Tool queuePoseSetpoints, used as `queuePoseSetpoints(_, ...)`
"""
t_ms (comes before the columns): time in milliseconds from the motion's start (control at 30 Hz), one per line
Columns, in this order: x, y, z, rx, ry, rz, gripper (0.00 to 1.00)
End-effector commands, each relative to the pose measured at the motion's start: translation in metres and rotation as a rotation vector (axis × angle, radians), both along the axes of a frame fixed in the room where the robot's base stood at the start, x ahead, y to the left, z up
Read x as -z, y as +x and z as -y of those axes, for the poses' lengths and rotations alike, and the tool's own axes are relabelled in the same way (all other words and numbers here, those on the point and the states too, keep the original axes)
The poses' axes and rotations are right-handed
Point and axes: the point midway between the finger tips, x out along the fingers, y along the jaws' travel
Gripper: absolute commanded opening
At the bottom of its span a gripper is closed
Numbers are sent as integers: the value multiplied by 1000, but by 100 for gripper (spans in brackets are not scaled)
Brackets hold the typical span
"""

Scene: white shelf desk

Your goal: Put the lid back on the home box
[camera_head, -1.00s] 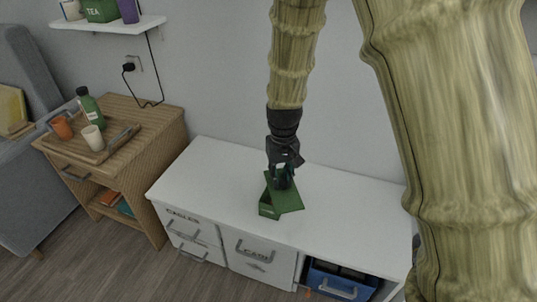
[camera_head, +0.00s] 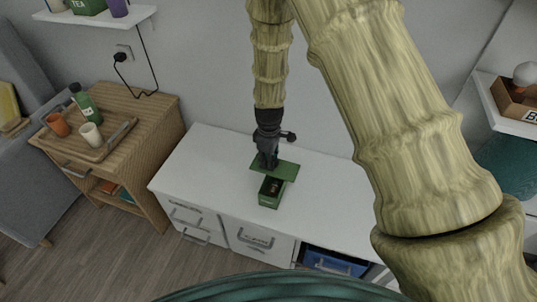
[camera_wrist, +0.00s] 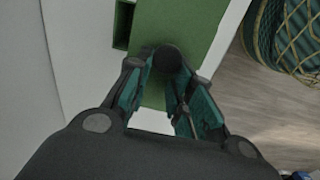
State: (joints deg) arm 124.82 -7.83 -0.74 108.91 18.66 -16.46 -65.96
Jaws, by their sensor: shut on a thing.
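The home box (camera_head: 270,201) is a small green open box standing on the white desk, with some dark contents showing inside. The green lid (camera_head: 287,171) is a flat plate over the back part of the box, leaving its front part uncovered. I cannot tell whether lid and box touch. My gripper (camera_head: 268,163) is shut on the lid from above. In the wrist view, the gripper fingers (camera_wrist: 163,78) sit around the lid's dark round knob (camera_wrist: 166,58). The lid (camera_wrist: 190,25) fills the top middle there, with a dark part of the box (camera_wrist: 122,25) beside it.
The white desk (camera_head: 325,195) is clear around the box. A wooden side table (camera_head: 165,115) with a tray (camera_head: 118,137), cups and a green bottle (camera_head: 86,104) stands at the left. A blue bin (camera_head: 335,262) sits in the desk's lower opening.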

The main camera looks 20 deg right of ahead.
Motion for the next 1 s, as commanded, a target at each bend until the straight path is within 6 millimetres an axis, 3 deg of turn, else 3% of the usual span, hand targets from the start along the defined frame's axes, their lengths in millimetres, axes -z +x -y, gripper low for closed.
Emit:
queuePoseSetpoints(367,12,2,0,-38,-1,2,0)
queuePoseSetpoints(1000,56,1,0,-37,-1,1,0)
